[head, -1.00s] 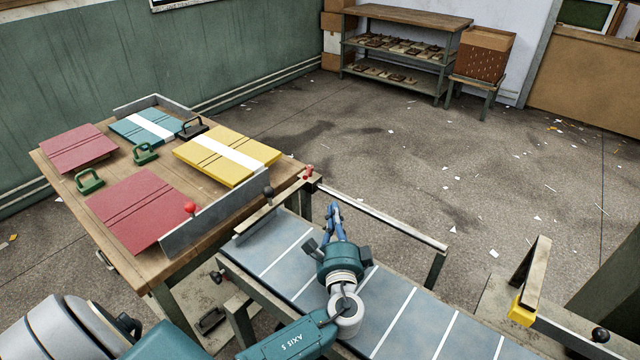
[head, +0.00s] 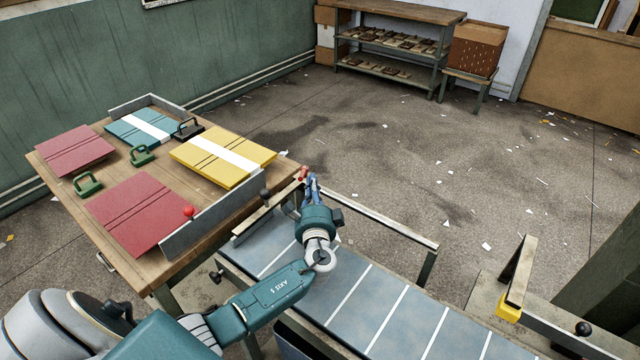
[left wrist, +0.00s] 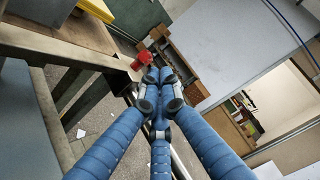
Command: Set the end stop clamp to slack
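A small red clamp handle (head: 304,172) sits at the far end of the end stop rail, by the table's right corner; I take it to be the end stop clamp. It also shows in the left wrist view (left wrist: 143,61), just beyond the fingertips. My left gripper (head: 312,181) is beside it, over the far edge of the conveyor. In the left wrist view its blue fingers (left wrist: 157,76) are drawn together, with nothing seen between them. I cannot tell if the tips touch the red handle. My right gripper is not in view.
The wooden table (head: 65,200) holds red, teal and yellow boards, green and black handled tools and a metal fence (head: 215,216) with a red knob. The conveyor (head: 385,300) has a side rail (head: 390,222) along its far edge.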

